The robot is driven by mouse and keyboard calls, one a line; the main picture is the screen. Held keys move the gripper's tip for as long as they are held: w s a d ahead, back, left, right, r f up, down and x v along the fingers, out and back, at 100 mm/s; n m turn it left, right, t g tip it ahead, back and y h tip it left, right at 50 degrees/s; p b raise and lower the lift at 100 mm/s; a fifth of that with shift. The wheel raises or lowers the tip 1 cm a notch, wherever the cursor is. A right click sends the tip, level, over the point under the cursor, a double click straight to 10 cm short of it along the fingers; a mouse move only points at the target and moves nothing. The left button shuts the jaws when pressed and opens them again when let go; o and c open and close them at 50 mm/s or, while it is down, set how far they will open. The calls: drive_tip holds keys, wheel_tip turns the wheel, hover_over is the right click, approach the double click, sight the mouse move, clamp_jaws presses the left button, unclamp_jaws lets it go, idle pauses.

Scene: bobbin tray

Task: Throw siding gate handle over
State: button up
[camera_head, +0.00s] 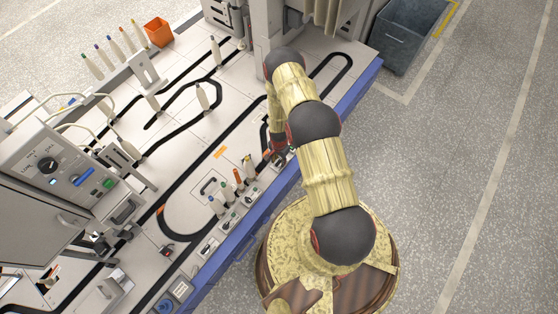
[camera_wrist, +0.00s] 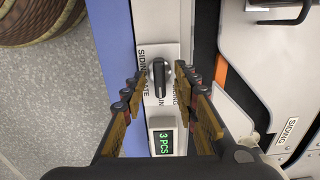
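The siding gate handle (camera_wrist: 159,78) is a short dark lever on a white plate lettered "SIDING GATE" in the wrist view. Other lettering on the plate is partly hidden. My gripper (camera_wrist: 158,84) is open, with one finger to the left and one to the right of the handle. Gaps show between the fingers and the handle, and nothing is held. In the head view my gripper (camera_head: 279,158) is low at the bench's front edge, and I cannot make out the handle there.
A green "3 PCS" display (camera_wrist: 166,141) is just below the handle. A dark pull handle (camera_wrist: 280,13) is at upper right. In the head view, several bobbins (camera_head: 239,180) stand left of my gripper on the bench. A blue edge (camera_head: 240,238) borders the bench; open floor lies right.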

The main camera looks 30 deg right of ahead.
sight(279, 161)
wheel_tip(279, 161, up, 12)
idle(0.8)
idle(0.4)
